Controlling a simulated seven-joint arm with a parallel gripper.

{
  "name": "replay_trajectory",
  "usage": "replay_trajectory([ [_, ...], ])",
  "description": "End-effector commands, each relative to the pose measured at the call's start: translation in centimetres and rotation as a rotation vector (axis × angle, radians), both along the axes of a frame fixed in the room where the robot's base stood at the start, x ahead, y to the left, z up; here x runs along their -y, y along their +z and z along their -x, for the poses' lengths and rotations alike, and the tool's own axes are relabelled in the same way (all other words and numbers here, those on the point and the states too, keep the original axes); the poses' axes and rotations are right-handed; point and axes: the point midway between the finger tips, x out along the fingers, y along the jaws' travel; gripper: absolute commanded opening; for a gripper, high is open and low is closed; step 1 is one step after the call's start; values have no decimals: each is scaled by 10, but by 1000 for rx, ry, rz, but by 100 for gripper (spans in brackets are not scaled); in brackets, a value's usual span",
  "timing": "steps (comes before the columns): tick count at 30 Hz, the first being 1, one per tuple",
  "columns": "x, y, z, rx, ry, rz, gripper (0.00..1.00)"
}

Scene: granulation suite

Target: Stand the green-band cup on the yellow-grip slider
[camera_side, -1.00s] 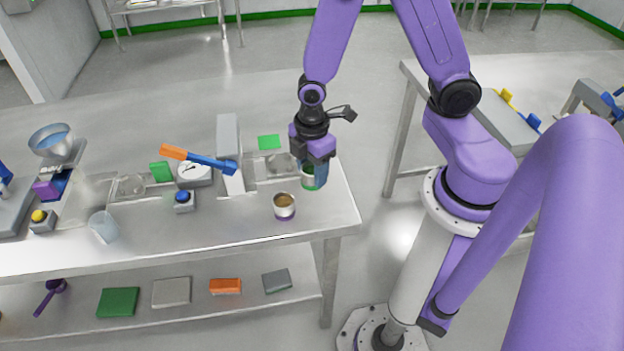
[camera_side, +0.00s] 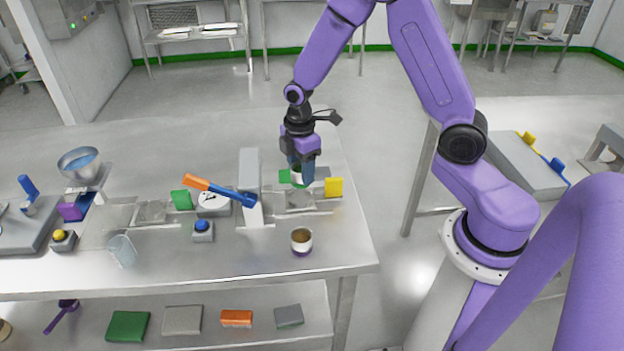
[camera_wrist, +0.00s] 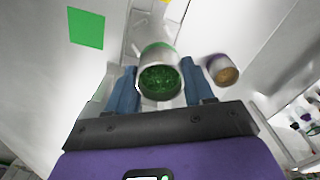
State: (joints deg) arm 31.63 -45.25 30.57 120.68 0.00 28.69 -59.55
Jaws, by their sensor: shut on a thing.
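My gripper (camera_side: 300,180) is shut on the green-band cup (camera_side: 297,175), held above the right end of the bench. In the wrist view the cup (camera_wrist: 160,78) sits between the blue fingers (camera_wrist: 160,88), its mouth showing dark green contents. The fingers hide part of it in the side view. The yellow-grip slider shows its yellow grip (camera_side: 334,187) right of and a little below the gripper, with a flat grey plate (camera_side: 300,199) beneath the fingers. A gap between cup and plate seems present, but its height is unclear.
A purple-band cup (camera_side: 301,242) with brown contents stands nearer the front edge. The bench's right edge is close.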

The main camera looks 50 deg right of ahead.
Motion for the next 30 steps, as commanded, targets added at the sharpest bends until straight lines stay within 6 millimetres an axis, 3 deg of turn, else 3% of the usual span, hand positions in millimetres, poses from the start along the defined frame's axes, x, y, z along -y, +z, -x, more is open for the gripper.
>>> replay_trajectory([
  [6, 9, -3, -13, -1, 1, 1, 18],
  [30, 9, -50, -13, 0, 1, 0, 18],
])
